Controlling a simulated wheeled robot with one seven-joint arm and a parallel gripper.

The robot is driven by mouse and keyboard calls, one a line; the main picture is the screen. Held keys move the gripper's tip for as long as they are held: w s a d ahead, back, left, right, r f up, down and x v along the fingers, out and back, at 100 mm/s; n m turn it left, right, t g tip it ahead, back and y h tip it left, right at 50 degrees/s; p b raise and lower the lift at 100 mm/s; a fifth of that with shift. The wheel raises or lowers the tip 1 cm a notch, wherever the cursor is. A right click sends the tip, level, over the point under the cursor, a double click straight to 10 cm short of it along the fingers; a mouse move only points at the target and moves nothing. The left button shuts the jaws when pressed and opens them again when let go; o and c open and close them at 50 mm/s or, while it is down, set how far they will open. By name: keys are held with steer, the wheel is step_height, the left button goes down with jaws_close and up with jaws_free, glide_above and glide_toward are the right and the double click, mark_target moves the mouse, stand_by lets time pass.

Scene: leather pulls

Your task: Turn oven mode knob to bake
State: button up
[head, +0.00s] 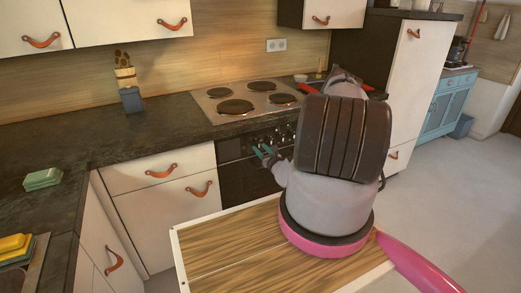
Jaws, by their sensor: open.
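The oven (236,183) is built in under the counter, with a dark front. Its knobs (284,134) sit in a row on the panel just below the hob. They are small and dark, and I cannot read their markings or tell which is the mode knob. My gripper (264,151) has teal fingers and is open in front of the knob panel. I cannot tell whether a fingertip touches a knob. My arm hides the right part of the oven and panel.
The hob (248,98) has several round dark plates. A utensil holder (125,76) stands on the dark counter (130,130) to the left. White drawers (155,172) with leather pulls flank the oven. A tall white cabinet (408,75) stands right. Open floor (455,190) lies to the right.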

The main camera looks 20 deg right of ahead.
steer(key=shift+w, duration=0.25)
jaws_close()
